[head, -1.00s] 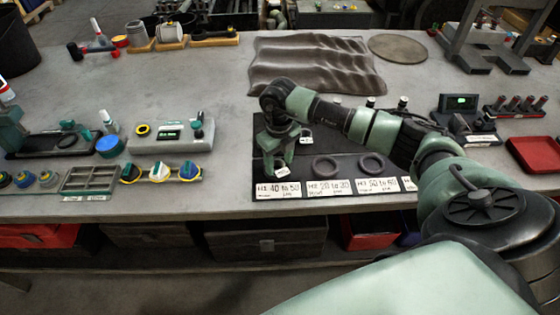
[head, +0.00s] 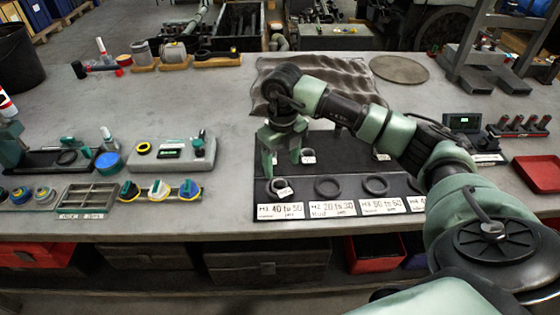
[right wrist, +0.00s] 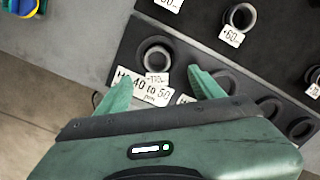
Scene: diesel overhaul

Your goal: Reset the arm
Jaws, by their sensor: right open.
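My right gripper (head: 282,158) is open and empty, pointing down above the left end of the black sorting mat (head: 345,167). Below its fingers, a dark ring (head: 279,187) with a white tag lies behind the label "H1 40 to 50" (head: 281,211). In the right wrist view the same ring (right wrist: 155,55) shows just beyond the gap between the fingertips (right wrist: 157,78), apart from them. My left gripper is not in view.
A tagged ring (head: 307,156) is close behind the gripper. A brown ribbed mat (head: 315,83) lies behind. A red tray (head: 538,174) is at right. The left bench holds a gauge box (head: 172,152) and a compartment tray (head: 88,198).

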